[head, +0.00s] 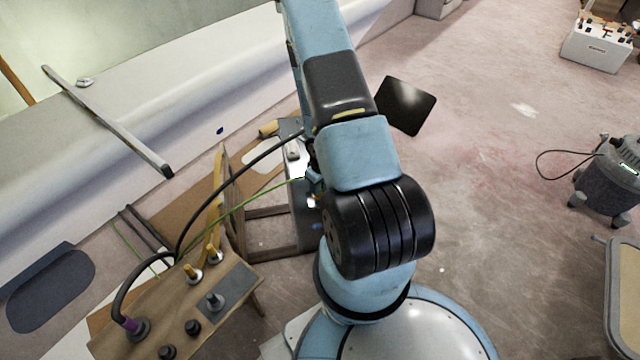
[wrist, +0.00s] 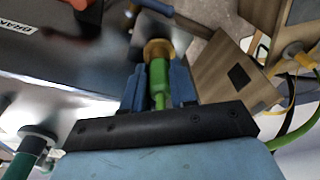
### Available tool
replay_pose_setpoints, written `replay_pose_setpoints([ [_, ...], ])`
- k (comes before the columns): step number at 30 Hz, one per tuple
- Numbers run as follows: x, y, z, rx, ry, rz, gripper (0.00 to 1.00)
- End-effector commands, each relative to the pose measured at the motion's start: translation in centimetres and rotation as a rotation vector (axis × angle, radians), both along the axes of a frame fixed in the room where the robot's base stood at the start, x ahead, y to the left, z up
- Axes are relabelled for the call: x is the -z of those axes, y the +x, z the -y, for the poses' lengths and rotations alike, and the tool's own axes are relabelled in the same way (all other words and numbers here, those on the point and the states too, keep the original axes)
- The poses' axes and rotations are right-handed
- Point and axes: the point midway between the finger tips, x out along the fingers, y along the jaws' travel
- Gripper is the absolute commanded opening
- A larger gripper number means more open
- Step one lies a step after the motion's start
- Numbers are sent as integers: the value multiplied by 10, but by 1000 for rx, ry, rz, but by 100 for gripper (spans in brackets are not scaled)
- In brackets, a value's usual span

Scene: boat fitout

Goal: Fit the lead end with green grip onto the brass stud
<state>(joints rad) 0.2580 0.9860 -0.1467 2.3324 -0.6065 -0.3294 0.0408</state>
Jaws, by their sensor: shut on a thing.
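In the wrist view my gripper (wrist: 158,74) is shut on the green grip (wrist: 158,84), with one blue finger on each side. A round brass-coloured piece (wrist: 158,49) sits right at the far end of the grip. I cannot tell whether it is the brass stud or part of the lead end, nor whether the lead end is seated. A green lead (wrist: 301,128) shows at the right of this view. In the head view the green lead (head: 240,205) runs from the wooden board up to my arm, which mostly hides my gripper and the grip.
The black cable arches close to my arm. A dark panel (wrist: 60,60) with a teal-gripped lead (wrist: 30,152) stands left in the wrist view.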

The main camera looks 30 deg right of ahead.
Motion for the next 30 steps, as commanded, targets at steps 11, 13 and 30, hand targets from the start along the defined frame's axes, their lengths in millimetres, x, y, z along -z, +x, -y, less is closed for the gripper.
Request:
replay_pose_setpoints([
  [11,8,0,-1,-1,1,-1,0],
  [13,10,0,-1,-1,0,-1,0],
  [30,12,0,-1,-1,0,0,41],
])
